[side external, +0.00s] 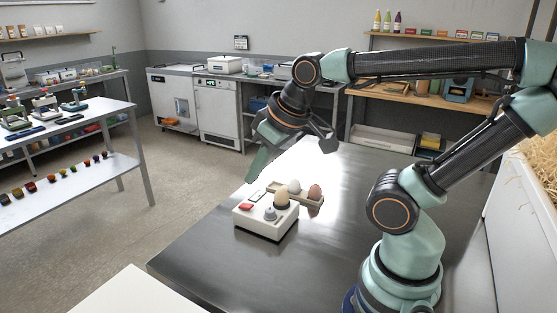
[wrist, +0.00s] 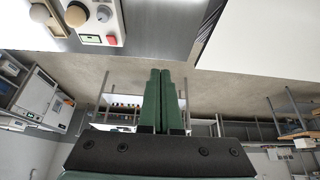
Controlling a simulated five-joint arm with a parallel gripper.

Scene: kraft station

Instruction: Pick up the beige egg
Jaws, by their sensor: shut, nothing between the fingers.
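The beige egg (side external: 281,198) sits on top of a white box-shaped device (side external: 262,228) with a red button and a grey knob. In the wrist view the beige egg (wrist: 76,14) shows at the upper left, on the device (wrist: 114,18). A white egg (side external: 294,186) and a brown egg (side external: 315,192) are just behind, in a shallow wooden tray (side external: 304,199). My gripper (side external: 252,178) is shut and empty, above and to the left of the device, apart from the eggs. Its green fingers (wrist: 165,72) are together in the wrist view.
The device and tray stand on a dark metal table (side external: 210,252), largely clear around them. Its left edge runs close to the device. A white surface (side external: 125,295) is at the lower left. A straw-filled bin (side external: 535,185) stands at the right.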

